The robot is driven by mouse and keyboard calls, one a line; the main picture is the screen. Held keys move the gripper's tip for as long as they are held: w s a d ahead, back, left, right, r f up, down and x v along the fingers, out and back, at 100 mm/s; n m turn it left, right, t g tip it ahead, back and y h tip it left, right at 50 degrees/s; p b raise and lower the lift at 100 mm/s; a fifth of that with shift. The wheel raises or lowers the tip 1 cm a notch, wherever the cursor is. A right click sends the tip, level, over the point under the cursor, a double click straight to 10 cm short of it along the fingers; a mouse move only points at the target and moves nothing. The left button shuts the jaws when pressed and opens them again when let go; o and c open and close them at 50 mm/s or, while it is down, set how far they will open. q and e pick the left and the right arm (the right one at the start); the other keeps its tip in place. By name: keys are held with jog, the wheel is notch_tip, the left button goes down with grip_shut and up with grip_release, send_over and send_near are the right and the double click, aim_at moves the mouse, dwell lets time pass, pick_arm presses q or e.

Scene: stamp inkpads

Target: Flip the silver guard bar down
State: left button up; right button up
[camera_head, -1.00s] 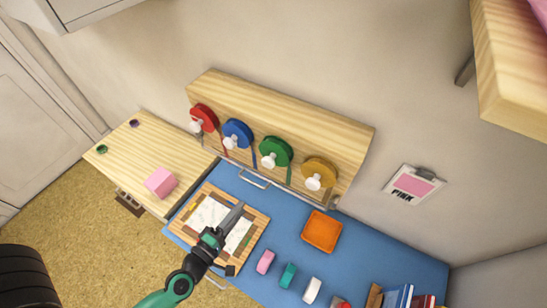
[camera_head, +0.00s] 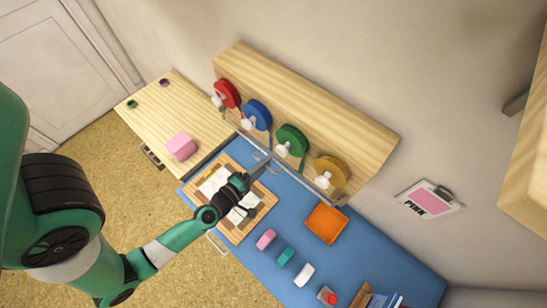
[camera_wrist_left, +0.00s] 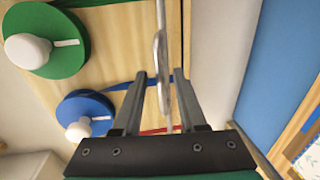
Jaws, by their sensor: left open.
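The silver guard bar (camera_head: 296,172) runs along the front of the wooden board with the coloured discs. In the left wrist view the guard bar (camera_wrist_left: 160,12) comes down from the top, with its looped handle between my fingertips. My left gripper (camera_head: 260,165) is at the bar's handle, above the blue table mat. In the left wrist view my left gripper (camera_wrist_left: 164,76) is open, with one finger on each side of the handle. I cannot tell whether either finger touches it. My right gripper is not in view.
Red (camera_head: 228,92), blue (camera_head: 258,112), green (camera_head: 292,138) and yellow (camera_head: 331,170) discs with white knobs stand on the board. A wooden tray (camera_head: 262,208) with paper lies under my left arm. An orange pad (camera_head: 326,223) and several small blocks sit on the blue mat.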

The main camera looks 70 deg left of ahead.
pick_arm(q)
jog(key=shift+w+a, duration=0.15)
jog(key=shift+w, duration=0.1)
jog(key=shift+f, duration=0.1)
jog(key=shift+s, duration=0.1)
jog(key=shift+c, duration=0.2)
grip_shut()
jog(key=t+y+b, duration=0.1)
jog(key=b, duration=0.7)
jog(key=w+f+t+y+b, duration=0.1)
jog(key=t+b, duration=0.1)
jog(key=b, duration=0.6)
jog(key=shift+a+f, duration=0.2)
